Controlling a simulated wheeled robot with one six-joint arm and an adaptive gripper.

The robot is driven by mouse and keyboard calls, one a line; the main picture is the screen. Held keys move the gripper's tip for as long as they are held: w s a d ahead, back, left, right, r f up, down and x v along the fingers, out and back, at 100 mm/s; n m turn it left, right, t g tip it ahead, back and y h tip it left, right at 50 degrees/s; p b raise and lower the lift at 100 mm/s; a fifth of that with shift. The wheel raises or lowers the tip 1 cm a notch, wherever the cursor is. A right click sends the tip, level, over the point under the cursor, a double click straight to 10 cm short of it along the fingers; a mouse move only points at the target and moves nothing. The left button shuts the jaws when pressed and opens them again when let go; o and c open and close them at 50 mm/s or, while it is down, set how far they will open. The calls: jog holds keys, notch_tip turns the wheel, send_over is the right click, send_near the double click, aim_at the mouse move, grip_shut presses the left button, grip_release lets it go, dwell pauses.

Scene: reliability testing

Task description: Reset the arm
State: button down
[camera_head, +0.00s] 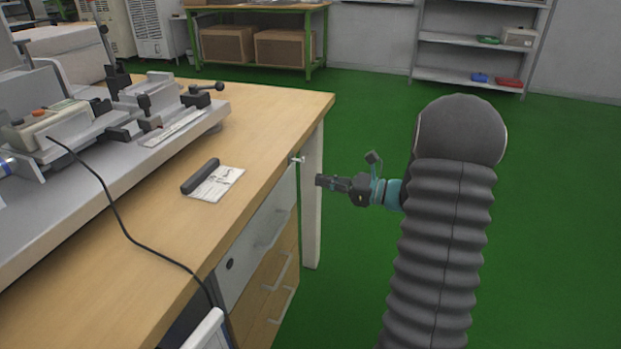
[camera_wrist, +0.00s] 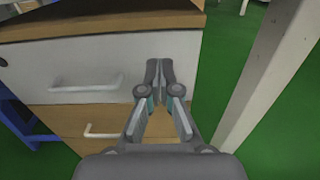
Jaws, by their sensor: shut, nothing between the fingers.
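My gripper (camera_head: 322,181) is at the end of my arm, to the right of the workbench (camera_head: 262,128) and below the level of its top. It points left toward the bench's drawer side. In the wrist view my gripper (camera_wrist: 160,68) is shut and empty, its fingertips together in front of the white top drawer (camera_wrist: 85,68). I cannot tell whether the tips touch the drawer front. My arm's grey ribbed sleeve fills the right of the head view.
A dark cylinder (camera_head: 201,176) and a printed card (camera_head: 217,184) lie on the bench beside a machine (camera_head: 180,105). A bench leg (camera_wrist: 262,75) stands right of the gripper. Green floor (camera_head: 560,220) is clear at right. Shelves (camera_head: 470,75) stand far back.

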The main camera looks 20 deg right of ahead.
jog(key=v, duration=0.8)
jog(key=s+a+f+n+g+h, duration=0.25)
jog(key=s+f+n+g, duration=0.2)
jog(key=f, duration=0.35)
jog(key=s+a+n+g+h, duration=0.3)
jog(key=s+a+n+g, duration=0.2)
jog(key=s+n, duration=0.3)
jog(key=s+a+r+n+t+h+p, duration=0.1)
jog(key=s+a+r+n+t+h, duration=0.2)
jog(key=s+a+r+n+h, duration=0.5)
jog(key=s+a+r+n, duration=0.4)
jog(key=r+n, duration=0.1)
jog(key=r, duration=0.2)
jog(key=shift+s, duration=0.3)
jog(key=shift+s+a+n+t, duration=0.15)
jog(key=shift+n+t, duration=0.1)
